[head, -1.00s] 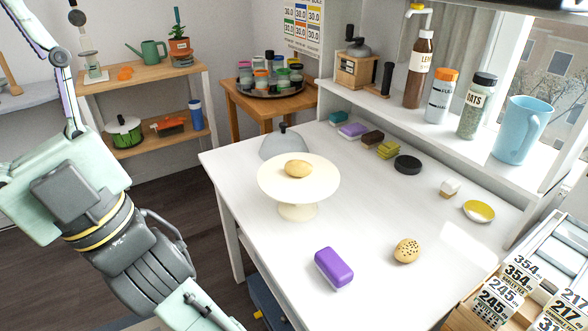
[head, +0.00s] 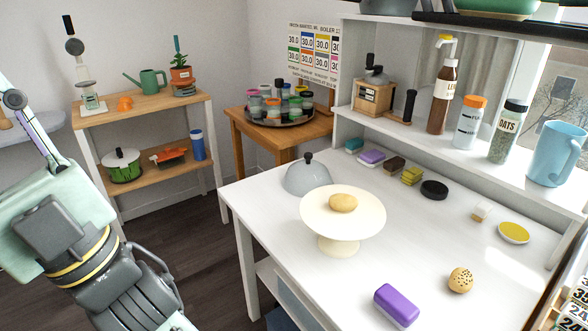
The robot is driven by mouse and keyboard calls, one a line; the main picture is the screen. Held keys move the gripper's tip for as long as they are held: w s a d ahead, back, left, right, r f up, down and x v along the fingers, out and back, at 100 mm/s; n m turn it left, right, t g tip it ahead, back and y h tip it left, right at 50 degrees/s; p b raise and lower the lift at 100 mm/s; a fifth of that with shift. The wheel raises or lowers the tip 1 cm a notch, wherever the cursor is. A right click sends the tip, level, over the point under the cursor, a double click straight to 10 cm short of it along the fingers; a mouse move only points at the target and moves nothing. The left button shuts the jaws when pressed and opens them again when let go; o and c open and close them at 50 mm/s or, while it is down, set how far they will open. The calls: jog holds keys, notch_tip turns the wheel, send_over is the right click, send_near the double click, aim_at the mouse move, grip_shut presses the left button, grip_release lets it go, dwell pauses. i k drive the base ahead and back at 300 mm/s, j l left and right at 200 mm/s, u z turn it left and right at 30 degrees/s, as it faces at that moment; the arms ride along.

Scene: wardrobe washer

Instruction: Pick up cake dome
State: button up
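The cake dome (head: 308,178) is a grey-blue, rounded cover with a black knob on top. It rests on the white table (head: 440,225) near its far left corner, behind the cream cake stand (head: 342,222). The stand's plate hides part of the dome's lower right edge. A bread roll (head: 343,203) lies on the stand. My arm is at the lower left of the head view, left of the table and apart from the dome. The gripper's fingers are out of the picture.
A purple block (head: 396,305) and a seeded bun (head: 460,280) lie at the table's front. Sponges, a black disc (head: 434,190) and a yellow dish (head: 514,233) lie along the back. A raised shelf with bottles and a blue pitcher (head: 555,155) borders the far side.

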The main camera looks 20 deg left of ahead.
aim_at(304, 175)
jog(key=i+j+z, duration=0.1)
jog(key=j, duration=0.5)
jog(key=j+z, duration=0.1)
jog(key=j, duration=0.5)
jog(key=i+j, duration=0.15)
jog(key=j, duration=0.25)
jog(key=i+j+z, duration=0.15)
jog(key=j, duration=0.25)
jog(key=i+j, duration=0.15)
jog(key=j, duration=0.25)
jog(key=i+j+z, duration=0.15)
jog(key=i+j, duration=0.35)
jog(key=i+j+z, duration=0.15)
jog(key=i+j, duration=0.3)
jog(key=j, duration=0.2)
